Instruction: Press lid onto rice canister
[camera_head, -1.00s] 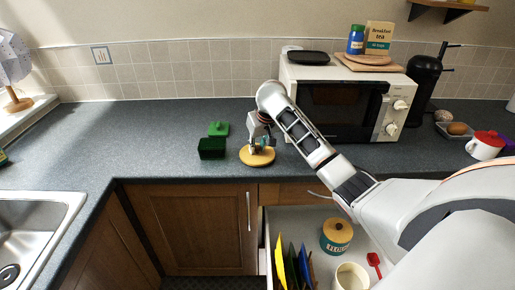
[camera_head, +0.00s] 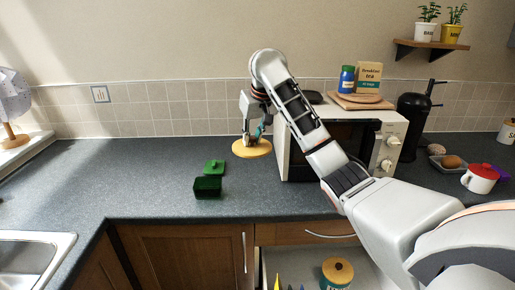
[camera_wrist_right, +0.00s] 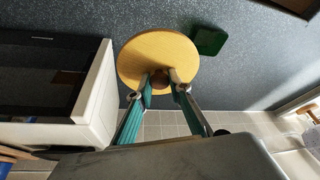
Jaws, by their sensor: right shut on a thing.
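My right gripper (camera_head: 254,138) is shut on the knob of a round yellow wooden lid (camera_head: 252,150). The lid hangs roughly level above the worktop, just left of the microwave. No canister is under the lid in view. A teal canister with a yellow lid (camera_head: 337,270) stands in the open drawer, cut by the bottom edge; its label is not readable. The open cream canister from the earlier frame is out of view now. My left gripper is not in view.
A dark green open box (camera_head: 207,187) and its green lid (camera_head: 214,167) lie on the worktop. The microwave (camera_head: 350,140) stands right of the held lid. The drawer (camera_head: 300,260) is open below the worktop. The left worktop is clear up to the sink (camera_head: 35,255).

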